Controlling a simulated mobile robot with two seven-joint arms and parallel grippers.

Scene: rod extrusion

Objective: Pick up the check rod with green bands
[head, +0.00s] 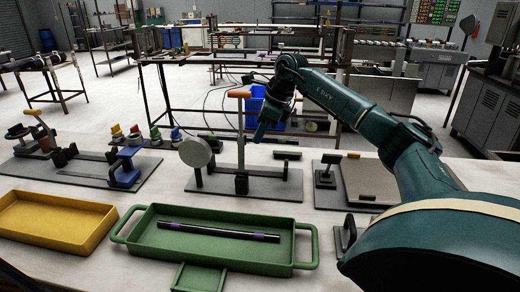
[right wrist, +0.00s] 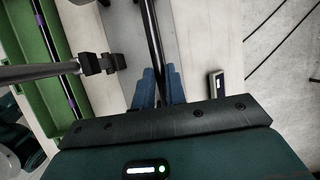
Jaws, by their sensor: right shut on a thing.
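My right gripper (head: 262,128) is above the back edge of the table, behind the lever fixture. In the right wrist view, its blue fingers (right wrist: 159,88) are shut on a thin black rod (right wrist: 152,40) that runs away from them to the top edge. No green bands show on the visible part of this rod, so I cannot tell which rod it is. Another black rod with purple bands (head: 218,230) lies in the green tray (head: 140,238); it also shows in the right wrist view (right wrist: 62,72). My left gripper is not in view.
A lever fixture with an orange handle (head: 238,94) and a round disc (head: 195,152) stands on a grey plate behind the tray. A yellow tray (head: 55,222) is at the left. A blue bin (head: 285,112) stands beyond the table.

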